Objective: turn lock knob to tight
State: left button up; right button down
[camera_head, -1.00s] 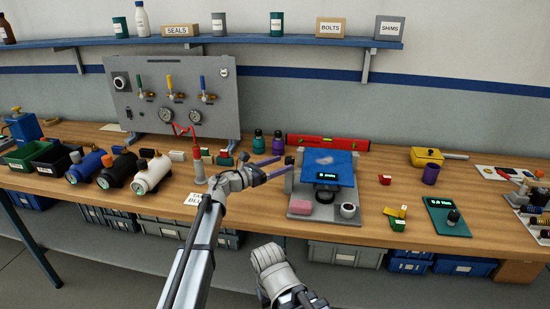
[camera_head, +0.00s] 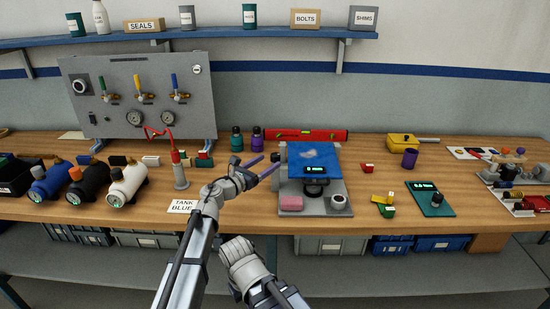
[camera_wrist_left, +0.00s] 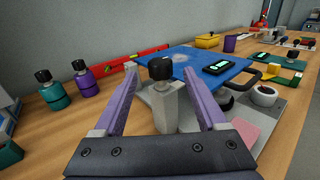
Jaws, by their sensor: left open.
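The rig has a blue seat plate (camera_head: 312,155) on a grey base (camera_head: 312,218). At its left edge, a grey post (camera_wrist_left: 166,108) carries a black knob (camera_wrist_left: 160,68), which I take as the lock knob; it also shows small in the head view (camera_head: 275,157). My left gripper (camera_head: 270,162) is open, its purple fingers pointing at the post. In the left wrist view the knob stands between and beyond the fingertips, with no visible contact. The knob's setting cannot be read. My right gripper (camera_head: 244,258) is low in front of the bench; its fingers are unclear.
A teal bottle (camera_head: 237,139) and a purple bottle (camera_head: 257,139) stand behind the left gripper. A red level (camera_head: 305,134) lies behind the rig.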

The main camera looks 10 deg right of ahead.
aim_at(272, 159)
pick_arm(q)
jog(key=x, duration=0.5)
jog(key=shift+w+d, duration=0.1)
jog(key=shift+d, duration=0.05)
grip_shut()
dwell(0.4)
